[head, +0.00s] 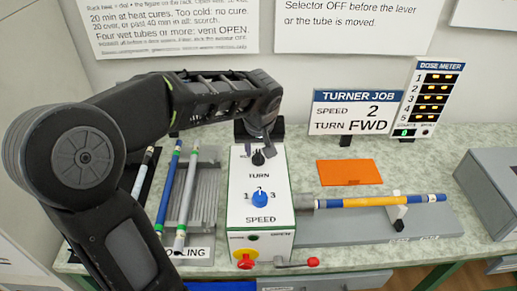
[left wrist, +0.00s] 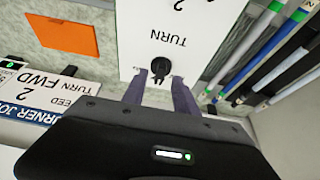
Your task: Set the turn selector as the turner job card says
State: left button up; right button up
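The turn selector (head: 258,158) is a small black knob above the word TURN on the white control box (head: 240,215); it also shows in the left wrist view (left wrist: 160,66). Its pointer direction is too small to tell. My left gripper (head: 262,142) is over it; in the left wrist view its two fingers (left wrist: 160,78) stand apart, one on each side of the knob, with gaps visible. The turner job card (head: 353,112) reads SPEED 2, TURN FWD. The blue speed knob (head: 260,200) has the 2 above it. My right gripper is not in view.
A blue and orange tube (head: 375,201) lies on the right. An orange sheet (head: 348,172) lies behind the tube.

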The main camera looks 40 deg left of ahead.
pick_arm(q)
jog(key=shift+x, duration=1)
jog(key=shift+c, duration=0.4)
jog(key=shift+r, duration=0.1)
grip_shut()
